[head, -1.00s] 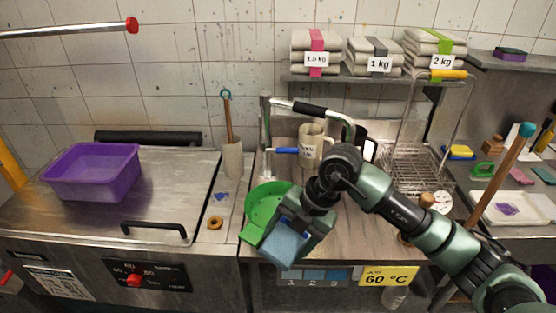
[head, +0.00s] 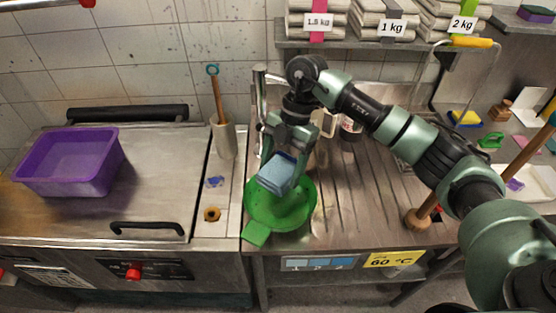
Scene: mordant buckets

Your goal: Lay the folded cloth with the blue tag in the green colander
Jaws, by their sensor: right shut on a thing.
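The green colander (head: 292,213) sits at the left end of the metal draining counter, its handle toward the front edge. My right gripper (head: 284,152) points down over the colander's far side and is shut on a pale blue, block-shaped folded cloth (head: 275,176). The cloth appears over the colander's bowl and hides part of its far rim. I cannot tell whether it touches the colander. No separate blue tag can be made out on it. My left gripper is not in view.
A purple tub (head: 70,165) stands on the steel lid at left. A pot with a wooden-handled tool (head: 224,138) and a tap (head: 261,100) are behind and left of the colander. Tagged cloth stacks (head: 390,20) lie on the shelf above.

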